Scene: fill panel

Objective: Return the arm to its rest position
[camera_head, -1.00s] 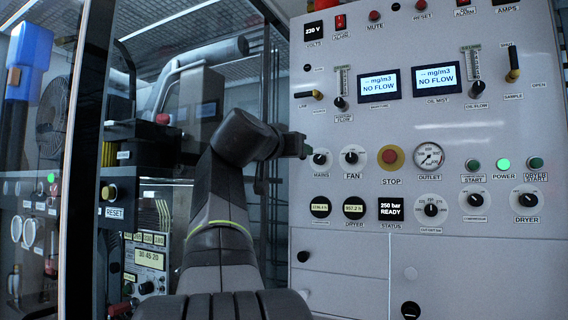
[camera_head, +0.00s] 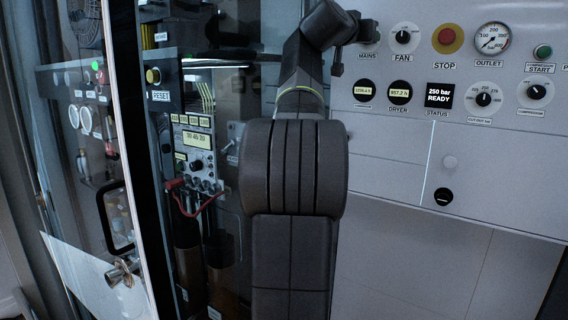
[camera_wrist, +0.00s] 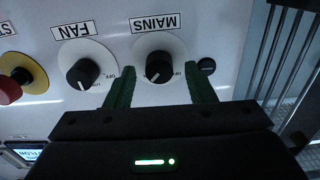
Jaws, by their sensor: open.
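My gripper (camera_wrist: 162,85) is open, with its two green fingers apart and nothing held between them. In the wrist view the black MAINS knob (camera_wrist: 159,67) shows between and beyond the fingertips; I cannot tell the exact gap. In the head view my gripper (camera_head: 370,32) is at the panel's left edge, partly hiding the MAINS knob. My arm is raised and bent in front of the panel.
The grey fill panel (camera_head: 420,170) carries the FAN knob (camera_head: 403,38), the red STOP button (camera_head: 447,38) and the outlet gauge (camera_head: 491,38). A glass door with a handle (camera_head: 117,218) stands at the left. A red cable (camera_head: 185,207) hangs from the instrument unit.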

